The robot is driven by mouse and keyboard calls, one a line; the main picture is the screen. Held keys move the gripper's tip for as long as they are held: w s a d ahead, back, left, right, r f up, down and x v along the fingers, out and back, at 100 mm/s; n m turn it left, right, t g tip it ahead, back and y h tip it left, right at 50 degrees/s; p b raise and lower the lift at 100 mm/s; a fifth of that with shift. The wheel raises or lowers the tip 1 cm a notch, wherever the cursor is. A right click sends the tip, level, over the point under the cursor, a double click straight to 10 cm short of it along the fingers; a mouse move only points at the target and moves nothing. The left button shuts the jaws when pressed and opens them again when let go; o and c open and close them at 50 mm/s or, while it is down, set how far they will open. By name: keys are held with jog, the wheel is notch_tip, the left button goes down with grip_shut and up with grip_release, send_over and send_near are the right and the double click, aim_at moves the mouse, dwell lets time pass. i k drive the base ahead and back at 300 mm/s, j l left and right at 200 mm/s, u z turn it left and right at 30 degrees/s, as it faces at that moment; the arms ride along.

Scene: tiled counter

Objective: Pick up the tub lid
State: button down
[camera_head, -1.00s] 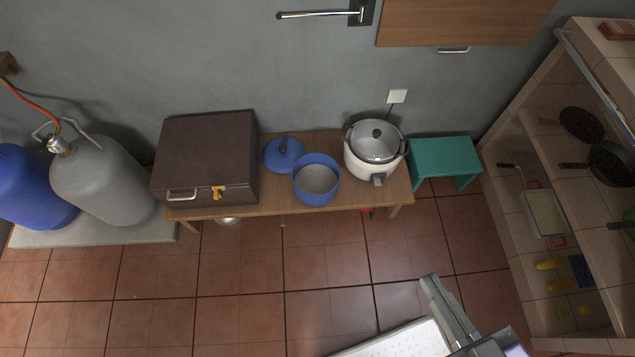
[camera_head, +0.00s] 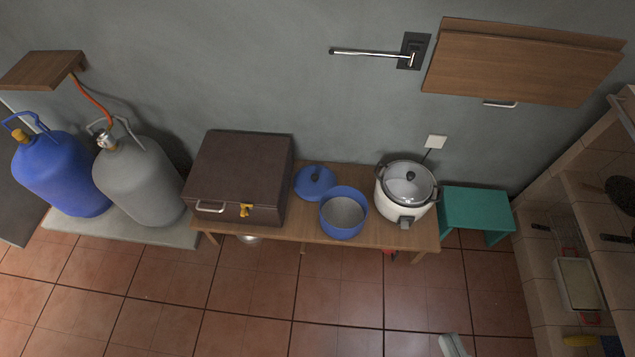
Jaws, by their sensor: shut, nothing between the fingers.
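The blue tub lid (camera_head: 322,188), round with a small dark knob on top, lies on the low wooden table. It is between the dark brown box and the blue tub (camera_head: 342,229). The tub is open, with a grey inside, and stands just right of and nearer than the lid. The tub hides or meets a little of the lid's lower right edge; I cannot tell whether they touch. My gripper is not in view. Only a small pale part of my own body shows at the bottom edge, well away from the lid.
The brown box (camera_head: 240,170) stands left of the lid on the wooden table (camera_head: 290,233). A white rice cooker (camera_head: 398,212) stands to the right. A teal stool (camera_head: 476,209) is beside the table. Gas cylinders (camera_head: 138,184) stand at the left. The tiled floor in front is clear.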

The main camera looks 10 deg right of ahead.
aim_at(311, 181)
jog(key=i+u, duration=0.2)
jog(key=i, duration=0.3)
jog(key=i+u, duration=0.2)
jog(key=i, duration=0.3)
jog(key=i+l+u, duration=0.25)
jog(key=i, duration=0.25)
